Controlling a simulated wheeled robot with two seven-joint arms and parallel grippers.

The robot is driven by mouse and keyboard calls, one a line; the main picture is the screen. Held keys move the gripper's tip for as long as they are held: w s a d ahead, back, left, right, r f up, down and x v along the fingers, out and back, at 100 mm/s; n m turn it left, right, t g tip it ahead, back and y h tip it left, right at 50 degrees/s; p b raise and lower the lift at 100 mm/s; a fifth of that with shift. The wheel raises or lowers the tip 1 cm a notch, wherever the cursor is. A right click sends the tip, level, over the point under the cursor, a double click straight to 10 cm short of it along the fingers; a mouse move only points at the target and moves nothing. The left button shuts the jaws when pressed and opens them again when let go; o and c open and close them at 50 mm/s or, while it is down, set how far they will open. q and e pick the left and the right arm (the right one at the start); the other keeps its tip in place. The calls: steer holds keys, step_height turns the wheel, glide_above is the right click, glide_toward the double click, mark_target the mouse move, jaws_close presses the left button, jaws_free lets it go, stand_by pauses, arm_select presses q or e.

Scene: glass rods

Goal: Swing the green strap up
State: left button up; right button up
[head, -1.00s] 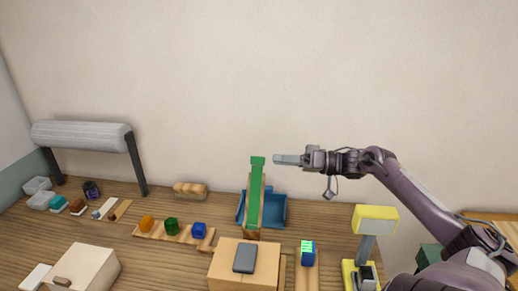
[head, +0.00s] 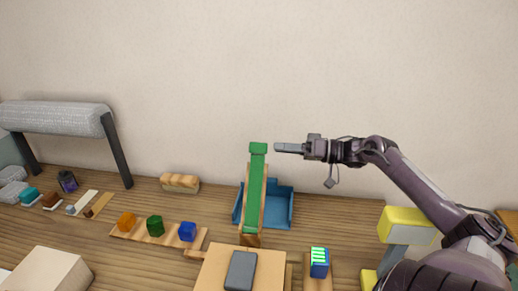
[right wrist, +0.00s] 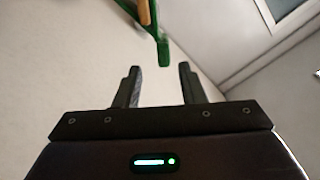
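The green strap (head: 255,190) runs up along a wooden piece that leans in front of a blue tray (head: 280,206). The strap's thicker upper end (head: 258,148) sticks up above the wood. My right gripper (head: 277,148) is just right of that end, level with it, with a small gap in the head view. In the right wrist view the right gripper (right wrist: 160,72) is open and empty. The strap's green end (right wrist: 163,52) shows there just past the fingertips, in line with the space between them. My left gripper is not in view.
A cardboard box (head: 217,270) with a dark grey slab (head: 241,270) stands in front of the strap. A blue block with a striped top (head: 319,262) is to its right, then a yellow-topped stand (head: 407,225). The wall behind is bare.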

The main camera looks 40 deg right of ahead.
mark_target(258, 146)
steer(key=x, duration=0.4)
steer(key=p+x, duration=0.1)
steer(key=x, duration=0.1)
steer(key=shift+s+a+r, duration=0.2)
steer(key=shift+r, duration=0.1)
steer(key=shift+w+a+f, duration=0.1)
steer(key=shift+w+a, duration=0.15)
steer(key=shift+w, duration=0.3)
steer(key=shift+a, duration=0.1)
steer(key=shift+c, duration=0.2)
jaws_close()
